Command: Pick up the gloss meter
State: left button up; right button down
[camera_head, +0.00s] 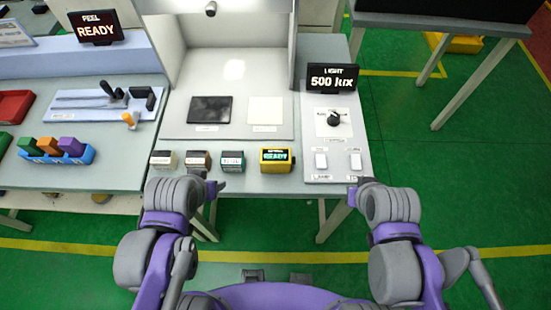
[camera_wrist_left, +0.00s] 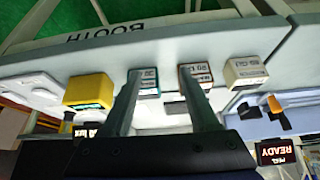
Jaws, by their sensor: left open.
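The gloss meter appears to be the yellow box with a lit green READY display (camera_head: 277,160). It sits at the front edge of the booth table, and it also shows in the left wrist view (camera_wrist_left: 90,90), left of the fingers. My left gripper (camera_head: 212,186) is at the table's front edge, left of the yellow box and apart from it. In the left wrist view its two fingers (camera_wrist_left: 160,76) are spread with nothing held between them. My right gripper (camera_head: 358,188) is near the front right corner of the table; its fingers are too small to read.
Several small labelled blocks, including one with a dark green front (camera_head: 232,161), stand in a row left of the yellow box. A light panel with a knob (camera_head: 334,118) and two white switches lies to the right. Dark (camera_head: 210,110) and white (camera_head: 265,111) panels lie behind.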

pick_arm(q)
jog(key=o, duration=0.5)
jog(key=w+d+r+m+g, duration=0.1)
jog(key=d+m, duration=0.1)
jog(key=w+d+r+m+g+b, duration=0.1)
jog(key=w+d+m, duration=0.1)
jog(key=m, duration=0.1)
jog(key=w+d+r+m+b, duration=0.1)
jog(key=w+d+m, duration=0.1)
jog(key=shift+w+d+r+m+g+h, duration=0.1)
jog(key=shift+w+r+m+g+h, duration=0.1)
jog(key=shift+m+g+h, duration=0.15)
jog(key=shift+o, duration=0.2)
notch_tip(320, 180, up, 2)
jog(key=m+g+b, duration=0.2)
jog(key=m+g, duration=0.1)
jog(key=m, duration=0.7)
send_over(275, 155)
jog(key=shift+r+n, duration=0.1)
jog(key=shift+n, duration=0.15)
jog(key=shift+d+f, duration=0.15)
jog(key=shift+f, duration=0.05)
notch_tip(275, 155, down, 10)
jog(key=shift+f+b, duration=0.1)
jog(key=shift+b, duration=0.25)
pick_arm(e)
notch_tip(275, 155, down, 6)
jog(key=s, duration=0.2)
jog(key=shift+f+g, duration=0.2)
jog(key=shift+g, duration=0.1)
